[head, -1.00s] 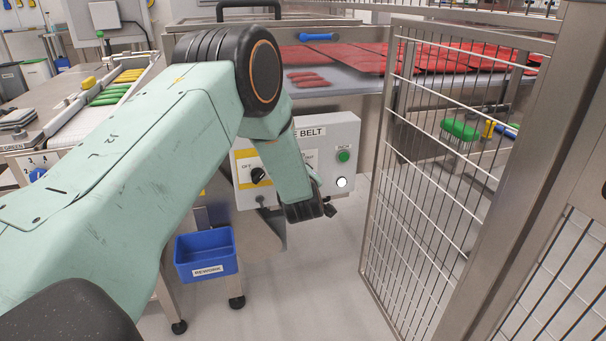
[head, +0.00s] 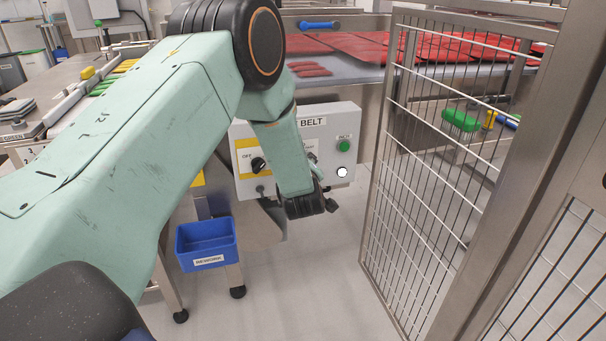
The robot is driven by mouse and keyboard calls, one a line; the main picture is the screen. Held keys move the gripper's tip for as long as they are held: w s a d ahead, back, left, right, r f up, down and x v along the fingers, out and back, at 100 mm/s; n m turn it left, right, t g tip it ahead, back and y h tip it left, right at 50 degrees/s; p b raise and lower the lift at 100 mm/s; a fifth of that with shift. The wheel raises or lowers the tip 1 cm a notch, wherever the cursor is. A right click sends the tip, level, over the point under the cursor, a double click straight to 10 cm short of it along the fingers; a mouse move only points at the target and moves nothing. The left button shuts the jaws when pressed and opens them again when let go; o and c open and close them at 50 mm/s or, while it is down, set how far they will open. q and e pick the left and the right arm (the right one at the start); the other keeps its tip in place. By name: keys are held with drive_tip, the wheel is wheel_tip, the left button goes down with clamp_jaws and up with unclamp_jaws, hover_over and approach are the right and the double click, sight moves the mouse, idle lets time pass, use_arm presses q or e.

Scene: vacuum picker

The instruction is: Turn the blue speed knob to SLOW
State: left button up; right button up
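The grey control box (head: 350,118), lettered "BELT" with its left part covered, stands beyond my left arm. A black switch (head: 259,164) on a yellow plate marked "OFF" is at its left. A green button (head: 344,146) and a white lit button (head: 342,172) are at its right. A sliver of a white label (head: 312,148) shows beside my forearm. The blue speed knob cannot be made out; my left arm covers the middle of the panel. My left gripper (head: 331,205) is a dark shape low before the box; its fingers are mostly hidden. My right gripper is out of view.
A mesh guard door (head: 430,170) stands close on the right. A blue bin (head: 206,247) hangs below the box at the left. Red slabs (head: 430,48) lie on the belt behind. The floor (head: 310,275) between bin and mesh is clear.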

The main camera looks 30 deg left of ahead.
use_arm(q)
drive_tip(key=v, duration=0.9)
drive_tip(key=shift+w+a, duration=0.1)
drive_tip(key=x, duration=1.2)
idle(0.5)
